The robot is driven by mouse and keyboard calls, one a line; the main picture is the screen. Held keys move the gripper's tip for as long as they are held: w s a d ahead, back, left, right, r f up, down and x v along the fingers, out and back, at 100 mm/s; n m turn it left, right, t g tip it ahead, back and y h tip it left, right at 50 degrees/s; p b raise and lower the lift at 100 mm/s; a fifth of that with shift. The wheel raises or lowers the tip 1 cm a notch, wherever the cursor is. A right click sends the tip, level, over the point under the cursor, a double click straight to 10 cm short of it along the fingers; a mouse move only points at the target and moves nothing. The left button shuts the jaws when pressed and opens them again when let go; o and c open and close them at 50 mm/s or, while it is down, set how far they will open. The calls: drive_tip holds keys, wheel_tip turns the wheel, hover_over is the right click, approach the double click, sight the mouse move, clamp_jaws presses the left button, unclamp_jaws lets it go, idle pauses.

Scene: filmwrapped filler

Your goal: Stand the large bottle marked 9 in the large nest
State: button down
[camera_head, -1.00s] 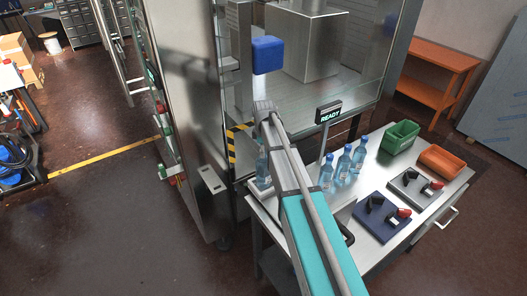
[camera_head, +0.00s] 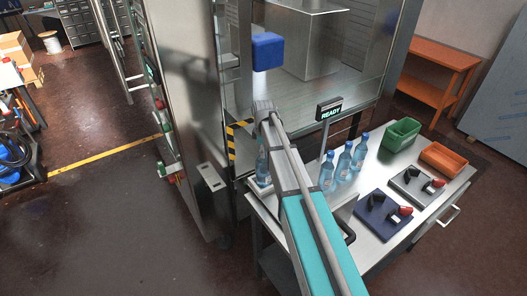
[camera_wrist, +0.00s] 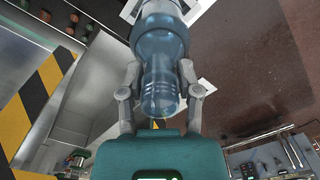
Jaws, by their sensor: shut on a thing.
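My gripper (camera_wrist: 158,78) is shut on a clear blue bottle (camera_wrist: 160,40), with one finger on each side, in the wrist view. In the head view the held bottle (camera_head: 262,168) shows just left of my arm, near the table's left end; my gripper is largely hidden there. I cannot read a number on it. Three similar blue bottles (camera_head: 343,163) stand upright in a row on the table right of my arm. A dark blue fixture (camera_head: 374,222) and a grey fixture (camera_head: 408,192) with dark and red parts lie further right. I cannot tell which is the large nest.
A green bin (camera_head: 402,133) and an orange bin (camera_head: 443,159) stand at the table's (camera_head: 388,172) back right. A READY sign (camera_head: 329,111) on a post rises behind the bottles. A steel machine (camera_head: 190,90) with yellow-black striped edging stands close behind and left of the held bottle.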

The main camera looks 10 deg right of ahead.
drive_tip(key=shift+f, duration=0.1)
drive_tip(key=shift+c, duration=1.1)
unclamp_jaws()
wheel_tip(320, 180, up, 10)
drive_tip(key=p, duration=1)
drive_tip(key=shift+s+f, duration=0.15)
drive_tip(key=s+f+m+b, duration=0.6)
drive_tip(key=s+f+b, duration=0.2)
drive_tip(key=s, duration=0.4)
drive_tip(key=s+f+m+b, duration=0.7)
drive_tip(key=s+b, duration=0.1)
drive_tip(key=s, duration=0.5)
drive_tip(key=shift+d+f, duration=0.35)
